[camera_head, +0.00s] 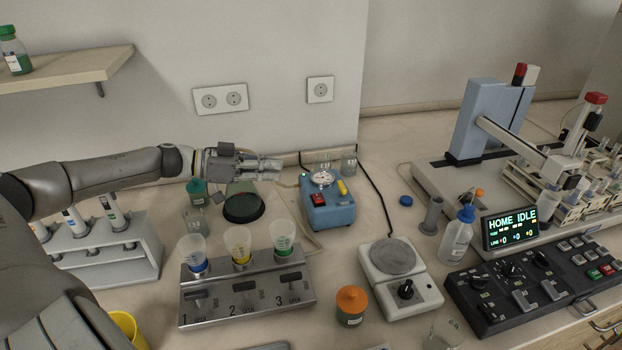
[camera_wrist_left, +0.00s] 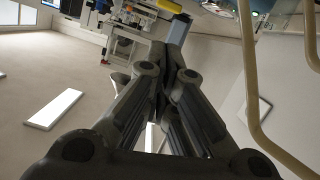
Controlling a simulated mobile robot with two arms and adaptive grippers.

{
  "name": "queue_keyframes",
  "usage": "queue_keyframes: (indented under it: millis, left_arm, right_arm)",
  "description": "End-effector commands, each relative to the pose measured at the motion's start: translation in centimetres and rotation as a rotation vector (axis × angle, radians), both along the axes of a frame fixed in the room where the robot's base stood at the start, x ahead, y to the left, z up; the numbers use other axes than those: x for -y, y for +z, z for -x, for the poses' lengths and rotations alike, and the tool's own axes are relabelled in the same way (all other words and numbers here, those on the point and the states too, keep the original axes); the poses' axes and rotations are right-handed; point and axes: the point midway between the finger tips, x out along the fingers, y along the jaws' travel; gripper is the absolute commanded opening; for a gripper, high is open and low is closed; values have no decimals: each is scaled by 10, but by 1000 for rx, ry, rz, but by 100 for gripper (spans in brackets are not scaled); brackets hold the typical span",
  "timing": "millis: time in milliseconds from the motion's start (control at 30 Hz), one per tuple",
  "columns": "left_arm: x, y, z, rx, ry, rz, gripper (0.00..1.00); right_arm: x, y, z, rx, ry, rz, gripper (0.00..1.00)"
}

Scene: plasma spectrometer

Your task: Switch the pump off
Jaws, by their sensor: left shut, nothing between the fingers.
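The pump looks to be the small blue box (camera_head: 338,215) at the middle of the bench, with a round white head on top. A red rocker switch (camera_head: 318,199) sits on its top left; I cannot tell its position. A yellow part (camera_head: 342,187) stands at its right. My left gripper (camera_head: 278,168) is shut and empty, up and to the left of the blue box in the head view, apart from it in the picture. Its closed fingers also show in the left wrist view (camera_wrist_left: 174,62). My right gripper is not in view.
A dark-bottomed flask (camera_head: 243,203) stands below my left gripper in the picture. A metal stand (camera_head: 245,309) with three funnels is in front. A hotplate (camera_head: 411,283) and orange-capped jar (camera_head: 351,306) are nearby. A display (camera_head: 510,228) reads HOME IDLE. A dark cable hangs behind the blue box.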

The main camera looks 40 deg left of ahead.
Motion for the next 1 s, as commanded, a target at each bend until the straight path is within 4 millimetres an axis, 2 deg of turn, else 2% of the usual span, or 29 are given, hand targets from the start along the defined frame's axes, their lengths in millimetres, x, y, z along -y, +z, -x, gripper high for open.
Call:
queue_keyframes:
  millis: [200,467,700,767,1000]
  left_arm:
    - [0,0,0,0,0,0,0]
    - [4,-4,-4,2,-1,2,0]
    - [17,-9,-19,7,-1,3,0]
    - [21,-6,-23,6,0,4,0]
    - [41,-12,-44,5,0,5,0]
  right_arm:
    - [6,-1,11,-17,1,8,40]
    - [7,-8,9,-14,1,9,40]
    - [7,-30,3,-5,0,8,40]
    - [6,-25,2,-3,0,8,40]
    - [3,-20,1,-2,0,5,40]
